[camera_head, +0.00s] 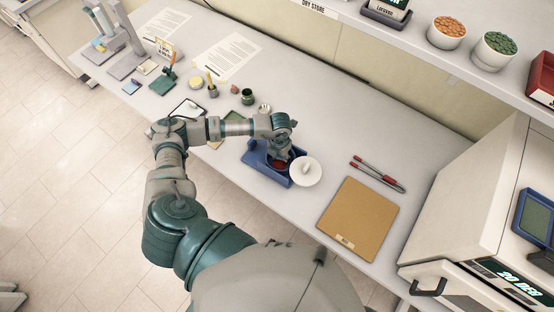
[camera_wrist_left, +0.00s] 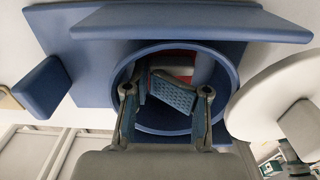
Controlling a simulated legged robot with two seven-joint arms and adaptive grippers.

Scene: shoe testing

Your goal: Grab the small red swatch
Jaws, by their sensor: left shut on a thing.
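The small red swatch (camera_wrist_left: 174,57) shows partly inside a round blue cup (camera_wrist_left: 227,78) in the left wrist view, with a pale patch below it. The fingers hide the rest. My left gripper (camera_wrist_left: 150,82) reaches down into the cup, its fingers shut on the swatch. In the head view the left gripper (camera_head: 279,154) is over the cup, and a bit of red shows below it. The cup sits in a blue holder (camera_head: 255,153) on the bench. My right gripper is not in view.
A white round lid with a knob (camera_head: 306,172) lies right beside the holder. Small pots and paper sheets (camera_head: 226,57) are at the left.

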